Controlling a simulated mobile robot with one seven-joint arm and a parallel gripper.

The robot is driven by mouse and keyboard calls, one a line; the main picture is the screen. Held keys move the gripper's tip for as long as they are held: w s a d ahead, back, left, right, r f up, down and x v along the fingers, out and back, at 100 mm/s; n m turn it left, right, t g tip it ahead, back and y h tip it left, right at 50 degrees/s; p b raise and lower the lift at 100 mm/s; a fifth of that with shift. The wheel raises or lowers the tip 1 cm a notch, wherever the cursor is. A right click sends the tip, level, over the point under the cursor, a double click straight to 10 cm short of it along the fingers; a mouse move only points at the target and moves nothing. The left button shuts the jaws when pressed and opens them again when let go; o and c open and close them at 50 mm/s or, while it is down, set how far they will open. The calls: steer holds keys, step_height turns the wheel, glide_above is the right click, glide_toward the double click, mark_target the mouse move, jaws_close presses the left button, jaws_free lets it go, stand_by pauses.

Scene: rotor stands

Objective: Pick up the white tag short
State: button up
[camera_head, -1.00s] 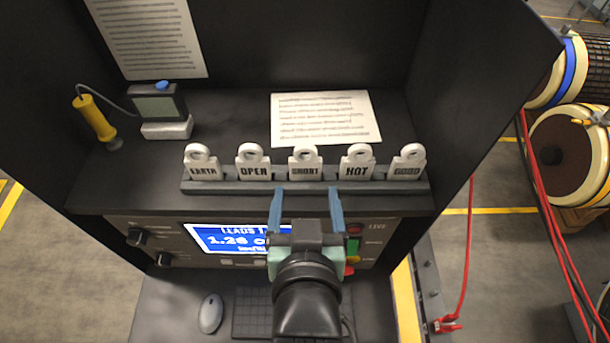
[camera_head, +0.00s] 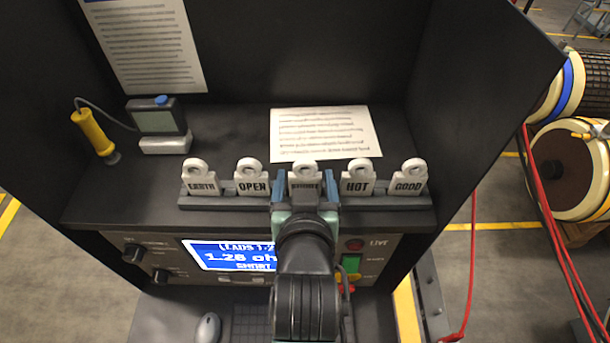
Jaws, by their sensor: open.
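The white SHORT tag (camera_head: 304,179) stands upright in the middle of a dark rack (camera_head: 230,201), with a round hole in its top. My gripper (camera_head: 305,178) is open, with one blue finger on each side of this tag. I cannot tell whether the fingers touch it. The lower part of the tag is hidden by my gripper and the rack.
White tags EARTH (camera_head: 199,179), OPEN (camera_head: 251,178), HOT (camera_head: 358,178) and GOOD (camera_head: 409,178) stand in the same rack, close beside. Behind lie a paper sheet (camera_head: 325,132) and a small meter (camera_head: 158,118) with a yellow probe (camera_head: 93,132). A lit display (camera_head: 232,255) sits below.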

mark_target(305, 161)
steer(key=c, duration=0.8)
steer(key=shift+o, duration=0.2)
step_height(305, 161, up, 10)
steer(key=shift+r+b, duration=0.1)
steer(key=shift+b, duration=0.25)
